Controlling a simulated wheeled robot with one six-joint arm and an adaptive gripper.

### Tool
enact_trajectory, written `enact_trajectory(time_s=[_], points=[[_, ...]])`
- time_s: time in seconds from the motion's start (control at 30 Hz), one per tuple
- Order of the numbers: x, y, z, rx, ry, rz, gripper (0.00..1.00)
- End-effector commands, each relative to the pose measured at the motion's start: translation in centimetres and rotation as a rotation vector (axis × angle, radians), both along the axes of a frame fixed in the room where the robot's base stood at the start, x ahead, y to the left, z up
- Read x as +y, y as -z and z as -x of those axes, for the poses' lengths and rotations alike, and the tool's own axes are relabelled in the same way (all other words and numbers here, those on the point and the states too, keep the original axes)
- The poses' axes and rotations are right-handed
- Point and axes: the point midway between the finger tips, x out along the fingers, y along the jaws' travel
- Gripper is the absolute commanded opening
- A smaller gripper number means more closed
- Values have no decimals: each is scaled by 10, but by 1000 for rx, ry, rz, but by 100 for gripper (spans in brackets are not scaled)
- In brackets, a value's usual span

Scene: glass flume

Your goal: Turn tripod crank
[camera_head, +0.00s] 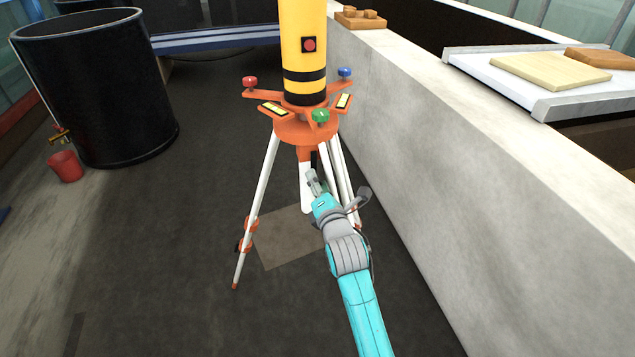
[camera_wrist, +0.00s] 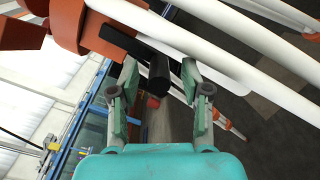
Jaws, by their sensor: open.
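The orange tripod (camera_head: 306,128) stands on the dark floor on white legs and carries a yellow cylinder (camera_head: 303,45) with black bands. In the wrist view, the black crank (camera_wrist: 125,43) runs out from the tripod's orange centre part (camera_wrist: 68,22), and its black handle (camera_wrist: 159,78) points toward the camera. My gripper (camera_wrist: 159,72) is open, with one finger on each side of the handle. I cannot tell whether either finger touches it. In the head view, my gripper (camera_head: 313,181) is under the tripod head, close to the white centre column, and the crank is mostly hidden there.
White tripod legs (camera_wrist: 240,60) pass close to my gripper. A concrete wall (camera_head: 470,150) runs along the right, with a board-topped tray (camera_head: 500,78) beyond it. A black drum (camera_head: 95,95) and a red bucket (camera_head: 66,166) stand at the left. The floor between is clear.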

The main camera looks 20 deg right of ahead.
Motion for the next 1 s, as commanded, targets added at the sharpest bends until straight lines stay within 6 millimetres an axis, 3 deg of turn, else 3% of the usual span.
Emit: enact_trajectory(time_s=[0.4,0.6,1.0], points=[[0,2,75,3,-1,0,47],[0,1,102,2,0,1,47],[0,1,114,1,0,0,47]])
